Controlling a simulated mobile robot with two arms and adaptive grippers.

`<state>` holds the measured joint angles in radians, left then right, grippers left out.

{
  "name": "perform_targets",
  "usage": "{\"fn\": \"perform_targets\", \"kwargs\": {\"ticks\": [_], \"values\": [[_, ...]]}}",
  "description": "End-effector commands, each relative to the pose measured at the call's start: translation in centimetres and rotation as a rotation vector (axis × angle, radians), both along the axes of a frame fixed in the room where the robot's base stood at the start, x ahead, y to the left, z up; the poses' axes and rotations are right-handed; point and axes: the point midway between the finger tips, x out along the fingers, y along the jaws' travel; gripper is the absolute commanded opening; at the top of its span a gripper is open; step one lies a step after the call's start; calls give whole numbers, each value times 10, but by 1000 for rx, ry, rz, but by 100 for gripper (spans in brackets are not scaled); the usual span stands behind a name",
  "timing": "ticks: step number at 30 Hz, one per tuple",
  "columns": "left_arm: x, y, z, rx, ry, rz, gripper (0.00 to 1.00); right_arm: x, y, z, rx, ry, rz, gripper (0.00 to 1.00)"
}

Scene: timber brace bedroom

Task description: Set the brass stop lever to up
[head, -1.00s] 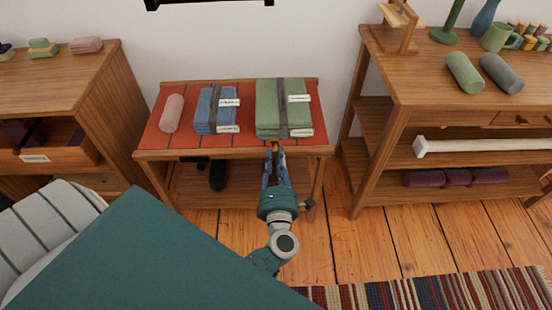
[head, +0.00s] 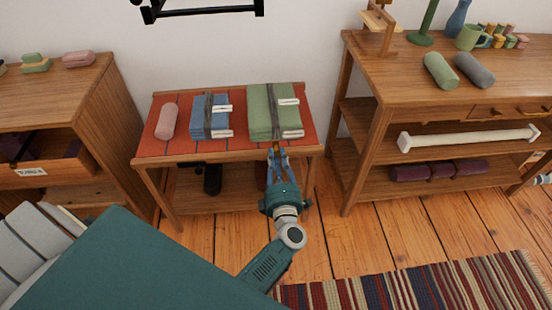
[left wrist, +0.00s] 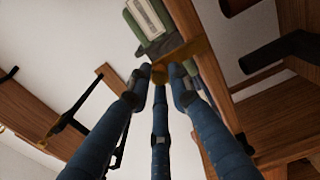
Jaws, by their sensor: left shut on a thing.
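The brass stop lever (left wrist: 190,50) shows in the left wrist view as a brass-coloured piece between my fingertips, below a green folded bundle. In the head view a small brass bit (head: 276,147) shows at the front edge of the low table, right of its middle. My left gripper (head: 277,155) is at that edge, its blue fingers closed on the lever; it also shows in the left wrist view (left wrist: 163,75). The fingers hide much of the lever, so I cannot tell its exact setting. My right gripper is not in view.
The low table (head: 180,147) holds a pink roll (head: 166,121), a blue bundle (head: 210,116) and a green bundle (head: 273,111). A wooden shelf unit (head: 390,88) stands right, a cabinet (head: 75,95) left. A teal surface (head: 125,265) fills the lower left. Floor shows between.

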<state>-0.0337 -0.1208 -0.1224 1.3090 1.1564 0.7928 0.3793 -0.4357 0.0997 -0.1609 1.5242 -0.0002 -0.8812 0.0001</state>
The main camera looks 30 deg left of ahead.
Motion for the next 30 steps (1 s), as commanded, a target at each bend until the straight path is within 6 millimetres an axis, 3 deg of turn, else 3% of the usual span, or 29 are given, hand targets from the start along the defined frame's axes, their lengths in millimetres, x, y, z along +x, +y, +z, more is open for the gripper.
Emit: {"fn": "perform_targets", "kwargs": {"ticks": [5, 6, 9, 20, 30], "values": [[2, -5, 0, -1, 2, -11, 0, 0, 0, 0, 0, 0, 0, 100], [2, -5, 0, -1, 2, -12, 25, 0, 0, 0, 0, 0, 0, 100], [2, -5, 0, -2, 1, -11, 39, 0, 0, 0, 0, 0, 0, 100], [-4, -5, -1, -3, 1, -6, 39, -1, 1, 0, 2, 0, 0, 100], [-44, -34, -1, -5, 2, -7, 39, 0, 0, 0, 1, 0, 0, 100]]}}
